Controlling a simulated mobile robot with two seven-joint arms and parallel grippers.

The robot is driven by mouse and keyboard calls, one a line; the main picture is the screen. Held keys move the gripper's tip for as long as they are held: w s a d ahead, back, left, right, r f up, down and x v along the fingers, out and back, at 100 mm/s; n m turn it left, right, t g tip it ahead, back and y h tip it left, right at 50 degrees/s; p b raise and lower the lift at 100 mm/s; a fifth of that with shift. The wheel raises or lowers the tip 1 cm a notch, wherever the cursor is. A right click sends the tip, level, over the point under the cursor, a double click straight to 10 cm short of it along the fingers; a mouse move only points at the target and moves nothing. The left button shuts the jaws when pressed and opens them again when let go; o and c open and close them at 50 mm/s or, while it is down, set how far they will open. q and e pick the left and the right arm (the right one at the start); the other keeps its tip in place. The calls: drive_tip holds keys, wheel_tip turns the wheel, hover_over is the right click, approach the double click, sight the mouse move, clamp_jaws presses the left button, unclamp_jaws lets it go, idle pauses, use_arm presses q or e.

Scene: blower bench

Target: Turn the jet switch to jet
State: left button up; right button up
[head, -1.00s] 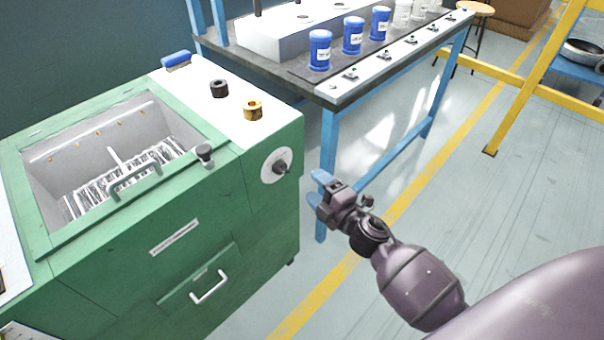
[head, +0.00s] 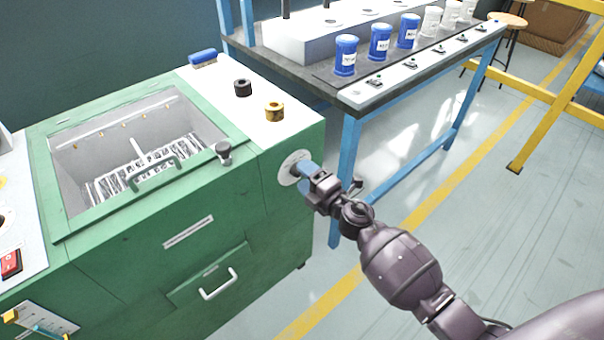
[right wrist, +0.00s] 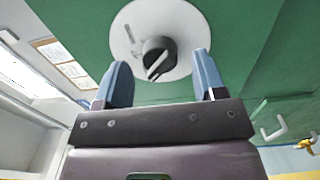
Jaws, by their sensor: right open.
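The jet switch is a dark round knob (right wrist: 158,58) with a pale pointer line, on a white round plate (right wrist: 178,22) fixed to the green machine's side. In the head view the plate (head: 291,165) shows, but my gripper covers much of the knob. My right gripper (head: 306,172) is at the plate. In the right wrist view its two blue fingers (right wrist: 162,80) are apart, one to each side of the knob and a little below it. The knob lies in line with the gap; contact cannot be told. My left gripper is not in view.
The green machine (head: 130,255) has an open basin, a drawer handle (head: 219,285) and a small grey knob (head: 223,151) on its edge. A blue-legged bench (head: 345,190) with blue jars (head: 380,42) stands behind.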

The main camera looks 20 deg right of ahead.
drive_tip(key=shift+w+a, duration=0.25)
drive_tip(key=shift+w, duration=0.45)
drive_tip(key=c, duration=0.9)
